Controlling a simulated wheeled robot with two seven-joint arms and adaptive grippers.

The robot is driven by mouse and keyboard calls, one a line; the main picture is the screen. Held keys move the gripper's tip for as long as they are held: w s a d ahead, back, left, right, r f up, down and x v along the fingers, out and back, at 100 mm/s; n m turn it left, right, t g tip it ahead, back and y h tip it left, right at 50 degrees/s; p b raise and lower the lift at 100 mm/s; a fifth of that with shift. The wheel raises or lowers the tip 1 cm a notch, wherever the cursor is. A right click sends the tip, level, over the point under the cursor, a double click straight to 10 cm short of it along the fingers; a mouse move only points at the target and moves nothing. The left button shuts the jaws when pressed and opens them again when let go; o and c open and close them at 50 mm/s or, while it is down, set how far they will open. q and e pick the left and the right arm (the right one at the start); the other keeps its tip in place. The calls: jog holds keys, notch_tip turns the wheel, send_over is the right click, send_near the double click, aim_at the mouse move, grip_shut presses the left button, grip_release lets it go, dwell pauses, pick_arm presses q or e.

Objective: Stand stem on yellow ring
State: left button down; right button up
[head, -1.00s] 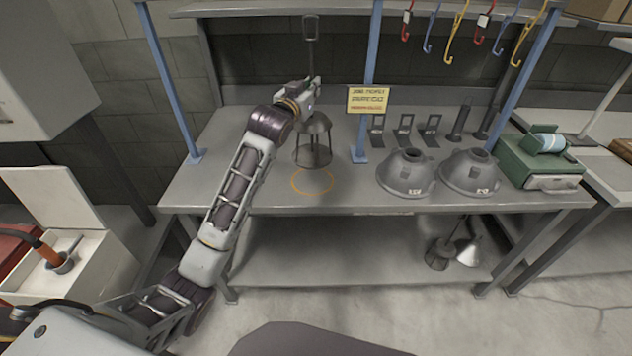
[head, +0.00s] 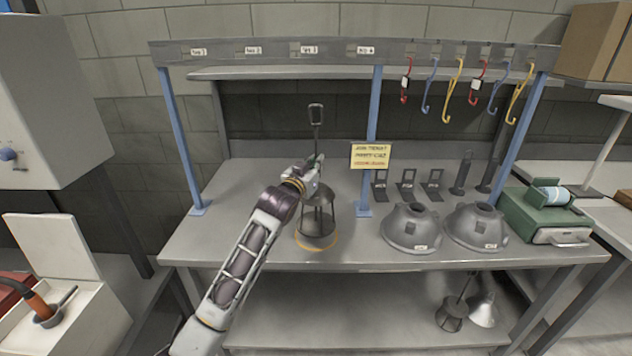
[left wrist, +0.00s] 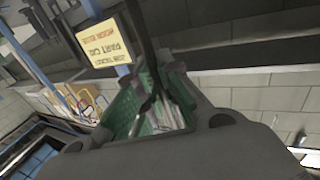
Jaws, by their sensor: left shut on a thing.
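The stem (head: 317,226) is a dark grey piece with a loop at the top of its rod and a wide cage-like base. It stands about upright at the left middle of the bench. My left gripper (head: 314,176) is shut on its rod, above the base. The yellow ring (head: 332,244) is a thin line on the bench top, showing around the base's lower edge, and the base hides the rest. I cannot tell whether the base touches the bench. A dark rod (left wrist: 147,40) crosses the left wrist view. My right gripper is not in view.
A blue post (head: 370,130) with a yellow sign (head: 370,155) stands close right of the stem. Two grey hoods (head: 411,230) and a green box (head: 545,215) are farther right. Hooks hang from the rail (head: 300,52) above. Bench left of the stem is clear.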

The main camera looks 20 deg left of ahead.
pick_arm(q)
jog(key=shift+f, duration=0.3)
jog(key=shift+f, duration=1.95)
jog(key=c, duration=1.6)
grip_release()
jog(key=shift+f, duration=0.1)
jog(key=shift+r, duration=0.2)
jog(key=shift+s+a+b, duration=0.15)
jog(key=shift+s+a, duration=0.05)
jog(key=shift+s, duration=1.8)
jog(key=shift+s+a+b, duration=0.1)
jog(key=shift+s+a, duration=0.15)
jog(key=shift+s, duration=1.75)
jog(key=shift+s+a+b, duration=0.15)
jog(key=shift+s+a, duration=0.05)
jog(key=shift+s, duration=1.8)
